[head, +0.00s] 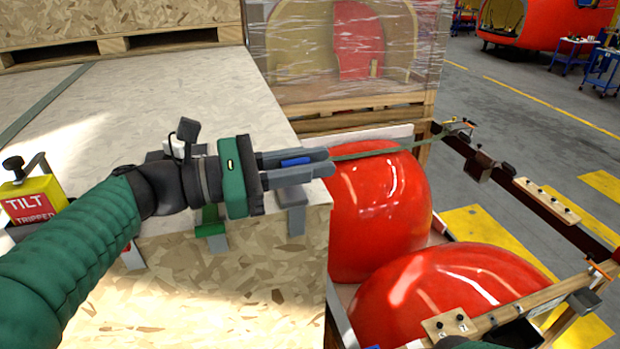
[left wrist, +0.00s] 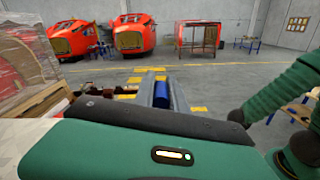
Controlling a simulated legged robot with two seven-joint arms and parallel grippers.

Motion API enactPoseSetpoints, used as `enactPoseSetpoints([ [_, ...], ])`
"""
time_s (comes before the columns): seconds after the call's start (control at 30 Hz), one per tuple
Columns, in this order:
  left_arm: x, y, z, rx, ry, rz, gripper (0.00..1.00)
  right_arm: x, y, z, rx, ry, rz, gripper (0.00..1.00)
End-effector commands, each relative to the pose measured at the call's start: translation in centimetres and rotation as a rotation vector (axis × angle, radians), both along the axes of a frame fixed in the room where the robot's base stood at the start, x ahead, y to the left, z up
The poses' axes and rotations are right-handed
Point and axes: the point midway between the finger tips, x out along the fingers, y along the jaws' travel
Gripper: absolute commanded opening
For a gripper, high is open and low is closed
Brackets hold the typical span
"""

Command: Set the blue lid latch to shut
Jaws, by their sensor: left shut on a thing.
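My left gripper (head: 327,162) reaches in from the left over the right front corner of the wooden crate lid (head: 190,95). Its fingers point right and are closed around a small blue piece, the blue latch (head: 296,161), of which only a strip shows between them. In the left wrist view the blue latch (left wrist: 160,78) shows beyond the gripper body, between the fingers (left wrist: 162,95). The fingers hide the latch's base, so its setting cannot be read. A green sleeve and dark hand parts of mine show at the right of that view; no right fingertips are clear.
A grey bracket (head: 296,218) and a green clasp (head: 212,222) sit on the crate's front edge. Glossy red nosecones (head: 378,215) lie right of the crate. A yellow "TILT TRIPPED" box (head: 33,205) is at the left. A wrapped pallet load (head: 345,45) stands behind. A green strap (head: 390,150) runs right.

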Motion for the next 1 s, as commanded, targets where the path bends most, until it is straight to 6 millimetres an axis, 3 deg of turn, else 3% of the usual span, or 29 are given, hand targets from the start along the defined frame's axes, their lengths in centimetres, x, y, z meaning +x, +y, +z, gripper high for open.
enactPoseSetpoints([
  [0.03,-0.2,0.0,-1.3,0.011,-0.035,0.002,0.00,0.0,0.0,-2.0,0.000,0.000,0.000,0.36],
  [0.1,-0.5,-0.1,-1.3,0.025,-0.074,0.001,0.00,0.0,0.0,-2.7,0.000,0.000,0.000,0.36],
  [0.5,-0.7,-0.2,-0.9,0.040,-0.112,0.001,0.00,0.0,0.0,-2.8,0.000,-0.001,0.000,0.36],
  [0.53,-0.7,-0.2,-0.9,0.040,-0.112,0.001,0.17,0.0,0.0,-2.8,0.000,-0.001,0.000,0.36],
  [0.7,-0.7,-0.2,-0.9,0.039,-0.111,0.000,0.38,0.0,0.0,-2.8,0.000,-0.001,0.000,0.36],
  [1.0,-0.6,-0.3,-0.9,0.039,-0.110,-0.001,0.38,0.0,0.0,-2.8,0.000,-0.001,0.000,0.36],
])
